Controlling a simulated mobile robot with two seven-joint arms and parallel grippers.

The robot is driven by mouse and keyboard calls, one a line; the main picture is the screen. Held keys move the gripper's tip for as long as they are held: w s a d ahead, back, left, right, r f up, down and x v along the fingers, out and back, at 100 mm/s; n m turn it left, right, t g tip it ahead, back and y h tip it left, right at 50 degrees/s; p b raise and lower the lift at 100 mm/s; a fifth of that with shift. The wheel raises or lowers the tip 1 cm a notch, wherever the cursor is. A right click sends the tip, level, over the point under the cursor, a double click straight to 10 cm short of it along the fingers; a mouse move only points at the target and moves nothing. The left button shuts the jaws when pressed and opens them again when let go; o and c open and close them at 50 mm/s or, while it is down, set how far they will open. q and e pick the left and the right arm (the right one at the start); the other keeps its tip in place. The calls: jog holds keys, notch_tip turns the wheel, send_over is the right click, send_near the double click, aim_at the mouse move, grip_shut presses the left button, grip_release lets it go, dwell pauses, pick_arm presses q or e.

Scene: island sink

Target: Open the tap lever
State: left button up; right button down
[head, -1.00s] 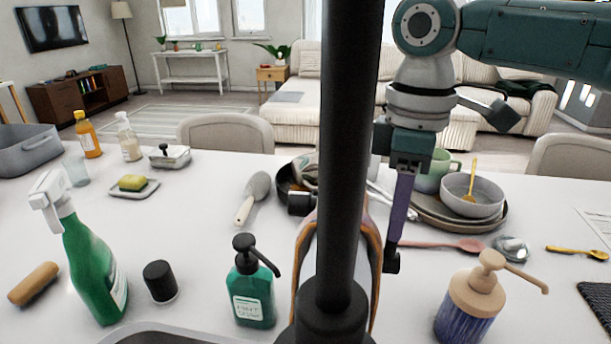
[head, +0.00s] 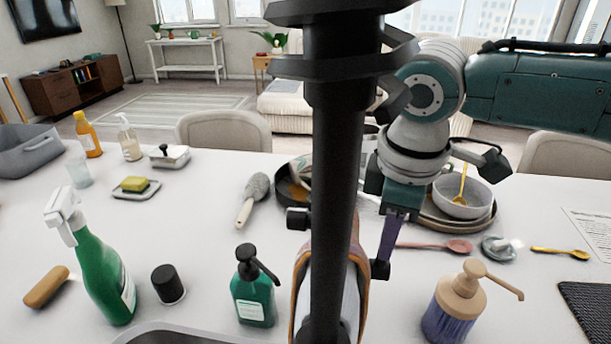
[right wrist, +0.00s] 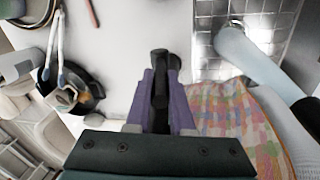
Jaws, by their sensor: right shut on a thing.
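The black tap (head: 335,210) stands upright close in front of my head camera and fills the middle of the view. It hides part of what lies behind it. My right gripper (head: 383,262) points down just right of the tap column, its purple fingers low. In the right wrist view its fingers (right wrist: 160,88) are shut on a small dark piece, which I take for the tap lever (right wrist: 160,62). The lever's full shape and angle are hidden. My left gripper is not in view.
A green soap pump (head: 253,287) and a green spray bottle (head: 100,270) stand left of the tap. A purple pump bottle (head: 452,308) stands close to its right. Stacked dishes (head: 460,208) and a red spoon (head: 450,246) lie behind my right gripper.

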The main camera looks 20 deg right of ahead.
jog(key=c, duration=0.8)
grip_release()
jog(key=shift+r, duration=0.1)
jog(key=r, duration=0.3)
jog(key=s+r, duration=0.1)
jog(key=r, duration=0.5)
jog(key=shift+s+a+r+b, duration=0.15)
jog(key=shift+a+r+b, duration=0.15)
jog(key=shift+a+r, duration=0.1)
jog(key=shift+f, duration=0.1)
